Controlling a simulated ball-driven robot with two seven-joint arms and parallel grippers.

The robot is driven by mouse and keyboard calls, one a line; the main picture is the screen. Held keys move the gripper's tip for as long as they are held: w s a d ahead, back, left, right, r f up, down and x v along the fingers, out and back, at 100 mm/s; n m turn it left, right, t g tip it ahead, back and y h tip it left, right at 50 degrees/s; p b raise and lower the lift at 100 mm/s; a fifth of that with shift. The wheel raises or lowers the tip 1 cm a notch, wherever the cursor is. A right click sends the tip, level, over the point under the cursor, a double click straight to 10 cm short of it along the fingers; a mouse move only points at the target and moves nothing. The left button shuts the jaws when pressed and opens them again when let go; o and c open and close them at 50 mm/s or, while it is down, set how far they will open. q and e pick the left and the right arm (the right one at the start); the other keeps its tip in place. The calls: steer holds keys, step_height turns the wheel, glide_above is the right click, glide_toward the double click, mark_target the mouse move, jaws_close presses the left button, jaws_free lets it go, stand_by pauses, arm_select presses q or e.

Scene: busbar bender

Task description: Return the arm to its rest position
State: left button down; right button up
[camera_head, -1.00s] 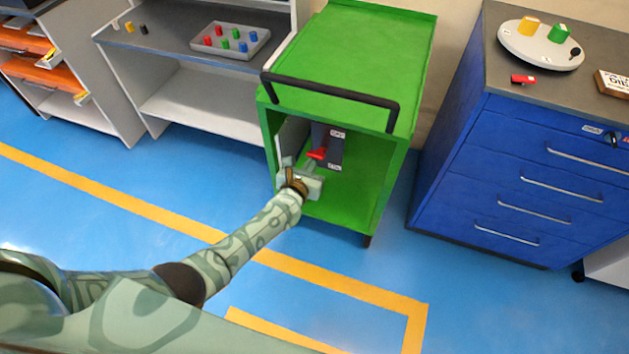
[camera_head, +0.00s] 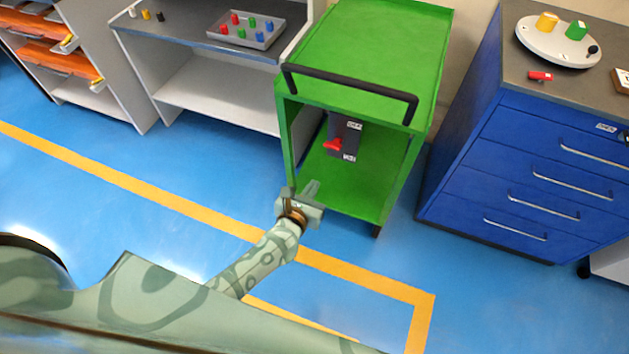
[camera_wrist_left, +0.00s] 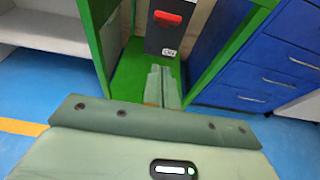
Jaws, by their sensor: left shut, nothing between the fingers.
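My left gripper (camera_head: 311,188) is shut and empty, in front of the open side of the green cart (camera_head: 375,50). In the left wrist view its fingers (camera_wrist_left: 162,85) are together and point toward the cart's inside. A dark grey box with a red handle (camera_head: 333,145) is inside the cart, beyond my gripper and apart from it. The red handle also shows in the left wrist view (camera_wrist_left: 167,18). My left arm (camera_head: 265,262) reaches in from the lower left over the blue floor. My right gripper is not in view.
A blue drawer cabinet (camera_head: 540,170) stands right of the cart, with a round white tray (camera_head: 545,48) on top. A grey shelf unit (camera_head: 215,90) stands left, holding a tray of coloured pegs (camera_head: 268,42). The floor (camera_head: 150,245) before the cart is clear.

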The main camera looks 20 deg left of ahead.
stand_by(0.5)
arm_select(q)
steer(key=s+f+m+g+h, duration=0.1)
steer(key=s+f+m+g, duration=0.2)
steer(key=s+f+m, duration=0.8)
steer(key=s+f+m+g+h, duration=0.1)
steer(key=s+f+m+g, duration=0.4)
steer(key=m, duration=1.2)
steer(key=s+a+f+m+g+y, duration=0.1)
steer(key=s+a+f+m+g, duration=0.1)
steer(key=s, duration=0.8)
steer(key=s+a+f+m+g, duration=0.2)
steer(key=s+a+f+m, duration=0.2)
steer(key=s, duration=0.7)
steer(key=s+a+f+m+g+y, duration=0.1)
steer(key=s+f+m, duration=0.4)
steer(key=s, duration=0.6)
steer(key=shift+s+a+g+y, duration=0.25)
steer(key=shift+a+g, duration=0.45)
steer(key=shift+a, duration=0.45)
